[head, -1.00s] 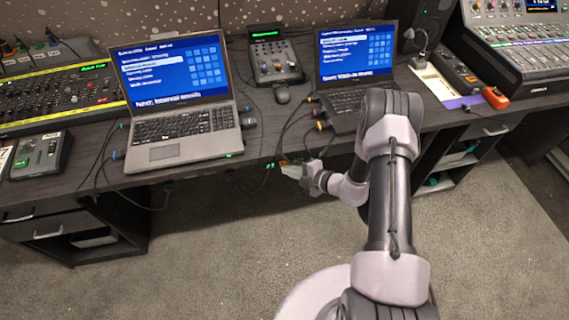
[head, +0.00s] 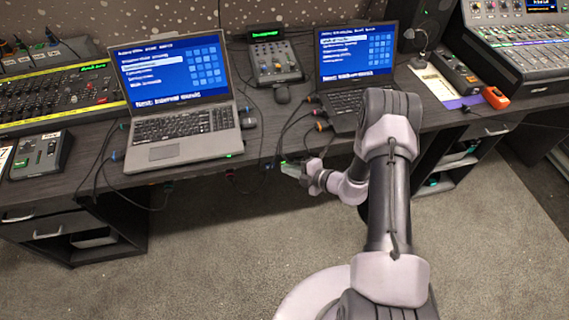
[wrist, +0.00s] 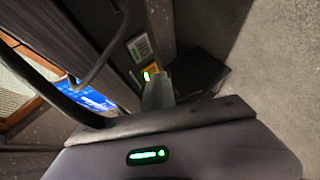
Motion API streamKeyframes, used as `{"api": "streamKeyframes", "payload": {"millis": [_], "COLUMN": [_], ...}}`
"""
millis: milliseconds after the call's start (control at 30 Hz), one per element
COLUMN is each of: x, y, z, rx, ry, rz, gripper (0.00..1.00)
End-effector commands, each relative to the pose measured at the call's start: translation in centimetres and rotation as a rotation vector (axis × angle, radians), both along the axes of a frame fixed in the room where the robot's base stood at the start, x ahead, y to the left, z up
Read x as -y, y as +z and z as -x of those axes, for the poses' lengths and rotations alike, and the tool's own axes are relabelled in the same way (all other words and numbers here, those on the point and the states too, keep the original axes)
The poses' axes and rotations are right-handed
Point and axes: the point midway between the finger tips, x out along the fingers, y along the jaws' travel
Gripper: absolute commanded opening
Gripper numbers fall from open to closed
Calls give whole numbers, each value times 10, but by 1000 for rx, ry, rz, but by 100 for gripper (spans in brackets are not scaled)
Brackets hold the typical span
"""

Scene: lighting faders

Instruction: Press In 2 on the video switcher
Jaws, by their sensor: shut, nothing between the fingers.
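My gripper (head: 290,169) is at the front edge of the desk, between the two laptops and below their level in the picture. Its fingers (wrist: 157,90) are shut and empty in the wrist view. Just beyond the fingertips are a small yellow part with a green light (wrist: 148,75) and a white label (wrist: 139,47) on a dark face; touching or apart is unclear. I cannot read the label. No part in view is readable as In 2, and I cannot tell which device is the video switcher.
The left laptop (head: 180,125) and right laptop (head: 350,100) stand open on the dark desk (head: 275,125). A small console (head: 273,62) is between them. A grey button box (head: 40,155) is at far left. Loose black cables hang near my gripper. The carpet (head: 230,260) is clear.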

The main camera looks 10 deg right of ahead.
Motion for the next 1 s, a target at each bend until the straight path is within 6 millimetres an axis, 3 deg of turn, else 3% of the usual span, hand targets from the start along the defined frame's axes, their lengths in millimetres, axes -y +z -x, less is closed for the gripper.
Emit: {"api": "streamKeyframes", "payload": {"millis": [267, 567, 1000], "x": [1, 0, 1], "y": [1, 0, 1], "z": [13, 15, 57], "rx": [-1, -1, -3], "ry": [-2, 0, -2], "rz": [-1, -1, -1], "gripper": [0, 0, 0]}}
